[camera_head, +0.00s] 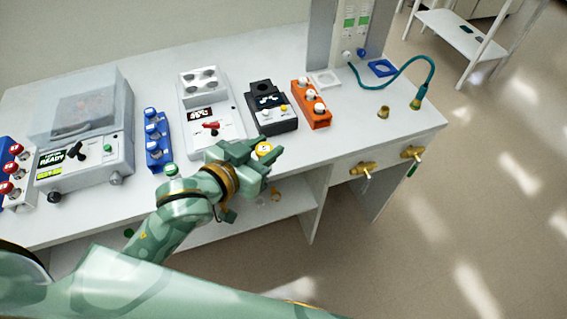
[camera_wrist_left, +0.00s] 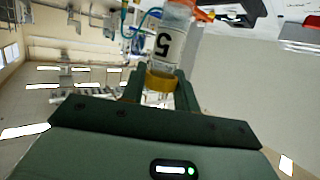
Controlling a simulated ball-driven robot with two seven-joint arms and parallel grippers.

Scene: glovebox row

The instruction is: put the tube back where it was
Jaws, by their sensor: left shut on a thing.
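My left gripper (camera_head: 260,158) is shut on a tube, over the table's front edge. In the head view only the tube's yellow cap (camera_head: 264,149) shows clearly by the fingers. In the left wrist view the tube (camera_wrist_left: 170,42) is clear, with a white label marked 5. Its yellow cap (camera_wrist_left: 160,79) sits between the two fingers. The tube looks clear of any rack. An orange rack (camera_head: 322,122) with white-capped tubes stands beyond the gripper to the right. A blue rack (camera_head: 158,157) with blue-capped tubes stands to the left. My right gripper is not in view.
A black device (camera_head: 280,125) with one round opening and a white device (camera_head: 222,133) with a red lever stand behind the gripper. A lidded machine (camera_head: 100,160) is at left. A teal hose (camera_head: 405,75) arches at right. Brass taps (camera_head: 363,168) protrude from the front.

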